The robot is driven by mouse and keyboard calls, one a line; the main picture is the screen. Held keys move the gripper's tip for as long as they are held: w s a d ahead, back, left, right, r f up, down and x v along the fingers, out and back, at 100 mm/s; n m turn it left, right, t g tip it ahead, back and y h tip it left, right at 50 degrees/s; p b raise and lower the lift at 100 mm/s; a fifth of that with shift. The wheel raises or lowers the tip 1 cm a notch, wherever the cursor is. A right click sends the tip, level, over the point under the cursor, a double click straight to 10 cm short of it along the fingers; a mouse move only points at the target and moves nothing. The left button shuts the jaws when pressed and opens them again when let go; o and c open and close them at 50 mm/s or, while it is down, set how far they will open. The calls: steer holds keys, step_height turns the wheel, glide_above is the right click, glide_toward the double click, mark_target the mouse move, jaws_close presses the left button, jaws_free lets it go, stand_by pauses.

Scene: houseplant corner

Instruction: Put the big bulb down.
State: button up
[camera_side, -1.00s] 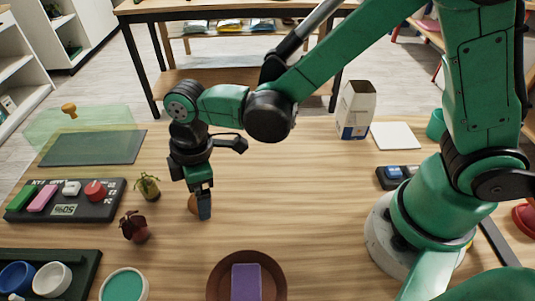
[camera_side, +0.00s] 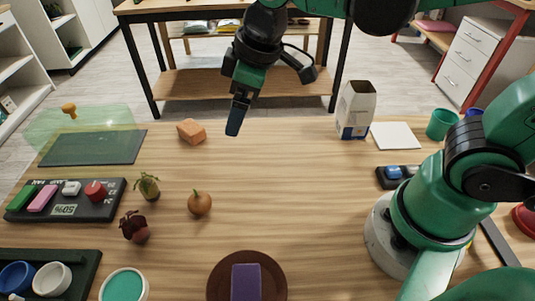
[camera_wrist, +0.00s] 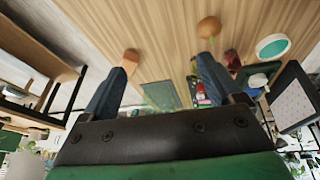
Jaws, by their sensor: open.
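The big bulb (camera_side: 199,203), round and brown with a short tip, stands on the bare table (camera_side: 330,200), right of the small potted plants. In the wrist view the bulb (camera_wrist: 208,27) shows at the top, beyond the right finger and apart from it. My gripper (camera_side: 235,125) is raised high, behind and to the right of the bulb in the side view. In the wrist view my gripper (camera_wrist: 164,65) has its two fingers spread wide with nothing between them.
A green plant (camera_side: 148,187) and a dark red plant (camera_side: 134,227) stand left. A purple block (camera_side: 246,282) sits on a brown saucer (camera_side: 216,284) in front. The table's middle right is clear.

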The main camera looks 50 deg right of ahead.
steer(key=s+d+f+m+t+h, duration=0.1)
steer(key=s+d+m+t, duration=0.1)
steer(key=d+m, duration=0.5)
steer(key=shift+s+d+t, duration=0.4)
steer(key=shift+d+t, duration=0.4)
steer(key=shift+f, duration=0.1)
